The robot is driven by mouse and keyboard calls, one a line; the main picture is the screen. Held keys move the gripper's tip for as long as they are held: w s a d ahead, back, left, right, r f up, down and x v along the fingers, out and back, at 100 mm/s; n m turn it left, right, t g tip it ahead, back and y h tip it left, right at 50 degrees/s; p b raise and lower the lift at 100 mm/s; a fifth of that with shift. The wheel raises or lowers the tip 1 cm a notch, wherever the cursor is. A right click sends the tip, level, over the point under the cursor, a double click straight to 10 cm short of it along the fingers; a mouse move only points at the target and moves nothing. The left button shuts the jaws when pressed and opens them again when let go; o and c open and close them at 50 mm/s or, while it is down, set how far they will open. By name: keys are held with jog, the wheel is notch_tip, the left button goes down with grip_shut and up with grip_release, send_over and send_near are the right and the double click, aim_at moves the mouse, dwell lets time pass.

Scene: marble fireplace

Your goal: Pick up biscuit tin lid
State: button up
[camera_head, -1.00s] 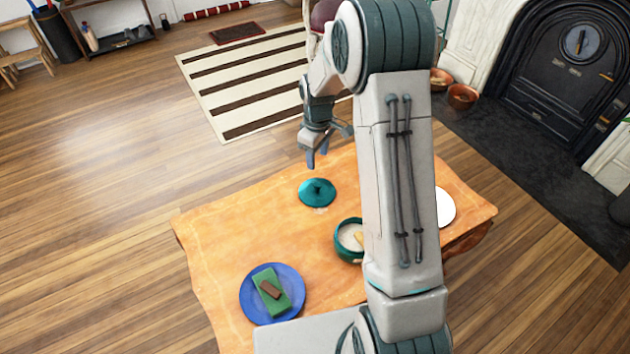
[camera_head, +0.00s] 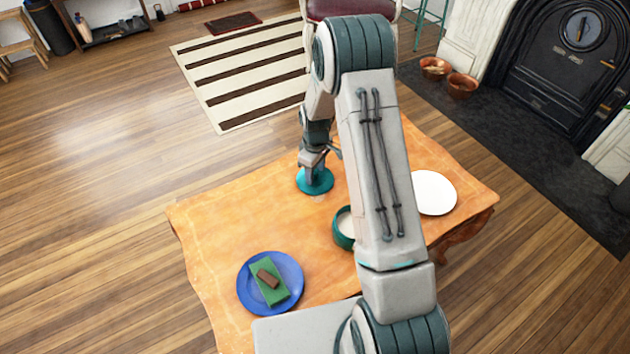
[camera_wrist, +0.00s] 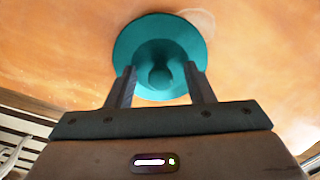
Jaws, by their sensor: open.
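The biscuit tin lid (camera_head: 316,184) is a round teal disc with a knob, lying on the orange wooden table. It also shows in the wrist view (camera_wrist: 160,42), with its knob (camera_wrist: 160,74) between my fingers. My gripper (camera_wrist: 158,72) is open, its two fingers on either side of the knob, with gaps visible. In the head view my gripper (camera_head: 312,168) is right over the lid and hides part of it. The teal tin (camera_head: 344,228) stands nearer on the table, with pale contents, partly hidden by my arm.
A blue plate (camera_head: 244,291) with a green block and a brown piece on it lies at the table's near left. A white plate (camera_head: 434,192) lies at the right. The table's left part (camera_head: 225,225) is clear.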

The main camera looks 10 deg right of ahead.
jog(key=shift+f, duration=0.45)
grip_shut()
